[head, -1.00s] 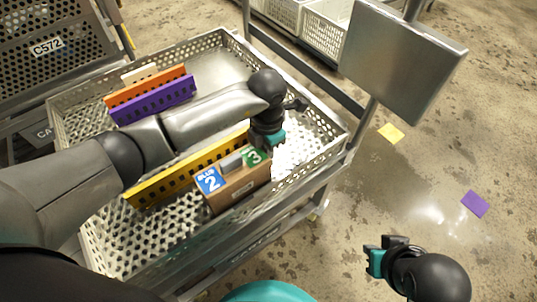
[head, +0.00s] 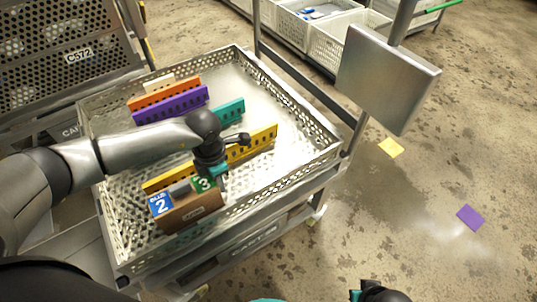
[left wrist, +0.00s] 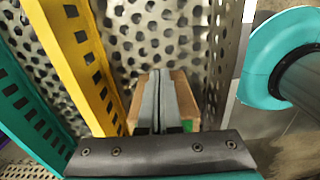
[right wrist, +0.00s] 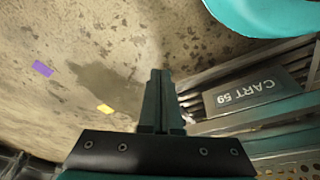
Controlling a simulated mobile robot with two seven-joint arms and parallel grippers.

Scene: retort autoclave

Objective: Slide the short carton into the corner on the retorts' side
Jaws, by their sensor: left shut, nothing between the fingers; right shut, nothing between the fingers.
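The short carton (head: 190,216) is a brown box with a blue "2" label and a green "3" label on top. It stands in the perforated metal tray (head: 270,187), between the yellow slotted divider (head: 262,141) and the near wall, toward the near-left end. Bare tray floor shows left of it. My left gripper (head: 217,172) is shut and empty at the carton's right end. In the left wrist view its shut fingers (left wrist: 163,100) cover part of the carton (left wrist: 188,88); contact cannot be told. My right gripper (right wrist: 158,90) is shut and empty, outside the tray near the cart.
Teal (head: 230,110), purple (head: 170,104) and orange (head: 163,93) dividers stand farther back in the tray. A grey panel (head: 388,78) on a post rises at the right. A perforated rack (head: 70,50) labelled C572 is at the far left.

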